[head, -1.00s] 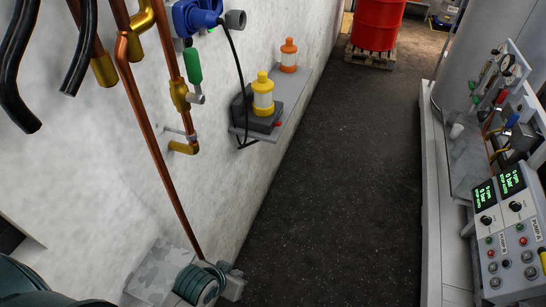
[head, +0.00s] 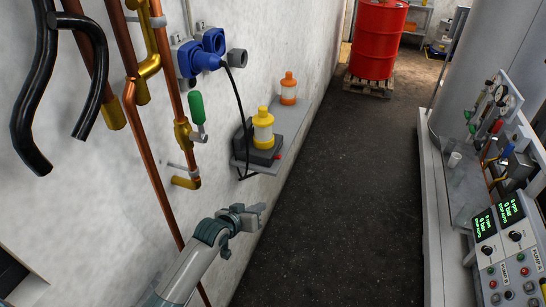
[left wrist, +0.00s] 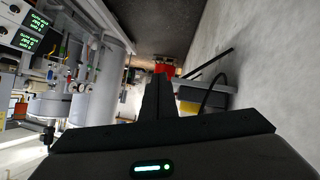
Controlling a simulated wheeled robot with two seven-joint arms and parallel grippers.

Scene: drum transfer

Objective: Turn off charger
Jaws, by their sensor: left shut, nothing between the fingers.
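The charger (head: 262,156) is a dark grey block on a small grey wall shelf. A small red part (head: 278,155) shows at the charger's front right edge. A black cable runs from the charger to a blue plug (head: 207,62) in a wall socket. My left gripper (head: 257,213) is shut and empty, below and in front of the shelf, apart from the charger. In the left wrist view its dark fingers (left wrist: 160,84) are together, and part of the yellow device (left wrist: 189,107) shows to their right. My right gripper is out of view.
Copper pipes (head: 150,170) and a green-handled valve (head: 196,108) are on the wall at left. A pump panel (head: 507,240) is at right. A red drum (head: 377,40) stands beyond the clear dark floor.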

